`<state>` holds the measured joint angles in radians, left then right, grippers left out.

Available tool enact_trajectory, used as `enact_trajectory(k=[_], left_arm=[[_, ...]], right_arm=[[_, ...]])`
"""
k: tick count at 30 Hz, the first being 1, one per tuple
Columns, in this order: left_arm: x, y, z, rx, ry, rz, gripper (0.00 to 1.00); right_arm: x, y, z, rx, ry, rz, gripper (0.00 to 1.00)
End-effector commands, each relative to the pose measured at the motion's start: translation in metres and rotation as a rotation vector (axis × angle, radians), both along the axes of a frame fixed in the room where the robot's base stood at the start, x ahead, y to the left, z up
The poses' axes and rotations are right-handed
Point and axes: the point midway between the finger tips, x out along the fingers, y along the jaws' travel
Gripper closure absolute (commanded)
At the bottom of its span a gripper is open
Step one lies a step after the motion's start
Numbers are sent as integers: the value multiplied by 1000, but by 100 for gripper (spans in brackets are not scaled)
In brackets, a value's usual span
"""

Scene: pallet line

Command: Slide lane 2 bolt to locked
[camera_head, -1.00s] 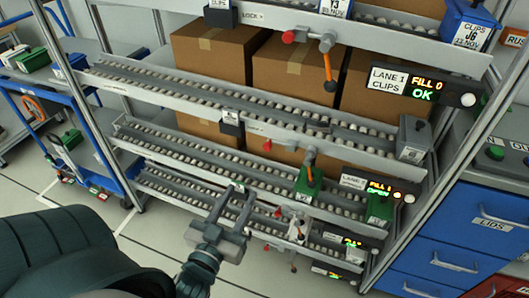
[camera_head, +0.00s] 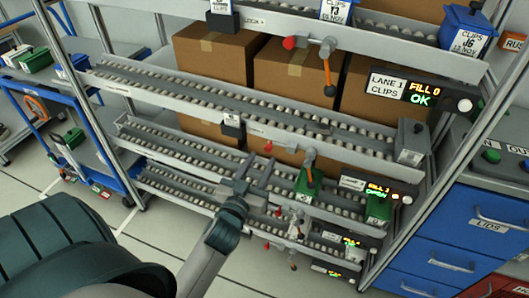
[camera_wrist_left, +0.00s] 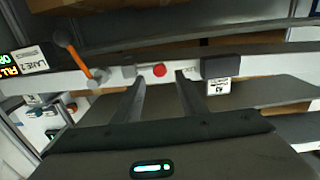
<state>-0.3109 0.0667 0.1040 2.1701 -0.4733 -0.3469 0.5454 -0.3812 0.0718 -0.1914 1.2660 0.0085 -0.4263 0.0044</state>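The lane 2 bolt has a red knob (camera_head: 267,146) on the pale front rail of the second shelf level. In the left wrist view the red knob (camera_wrist_left: 160,70) shows beyond the fingertips, between them in the picture. My left gripper (camera_head: 256,166) is open and empty, just below the knob; its two fingers (camera_wrist_left: 160,78) are spread apart. A dark block (camera_wrist_left: 222,67) sits to the right of the knob in the wrist view, with lock lettering between. An orange-handled lever (camera_head: 309,165) is right of the knob. My right gripper is out of view.
The lane 2 display (camera_head: 372,187) shows fill 1 and a green word that looks like open. Green bins (camera_head: 310,185) stand on the lower lane, close right of my gripper. Roller lanes and cardboard boxes (camera_head: 212,52) are behind the rails.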

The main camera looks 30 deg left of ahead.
Motion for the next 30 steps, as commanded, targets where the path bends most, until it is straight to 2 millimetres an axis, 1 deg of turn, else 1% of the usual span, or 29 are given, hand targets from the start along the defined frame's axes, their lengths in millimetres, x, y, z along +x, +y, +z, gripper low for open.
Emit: enact_trajectory(k=[1, 3, 9, 13, 20, 21, 23, 24, 25, 26, 30], left_arm=[[9, 2, 2, 1, -2, 0, 62], [18, 4, 2, 1, -2, 0, 62], [34, 8, 1, 0, -1, 0, 62], [38, 9, 0, 0, 0, 0, 62], [38, 9, 0, 0, 0, 0, 62], [38, 9, 0, 0, 0, 0, 64], [38, 9, 0, 0, 0, 0, 78], [38, 9, 0, 0, 0, 0, 88], [38, 9, 0, 0, 0, 0, 95], [38, 9, 0, 0, 0, 0, 100], [38, 9, 0, 0, 0, 0, 100]], right_arm=[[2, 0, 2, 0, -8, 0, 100], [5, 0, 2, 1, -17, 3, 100], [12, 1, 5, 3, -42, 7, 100], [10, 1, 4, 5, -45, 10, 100], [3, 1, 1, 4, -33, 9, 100], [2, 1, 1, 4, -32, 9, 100], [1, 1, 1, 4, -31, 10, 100], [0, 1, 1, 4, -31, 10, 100], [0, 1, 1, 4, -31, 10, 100], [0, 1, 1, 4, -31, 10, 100], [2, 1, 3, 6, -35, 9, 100]])
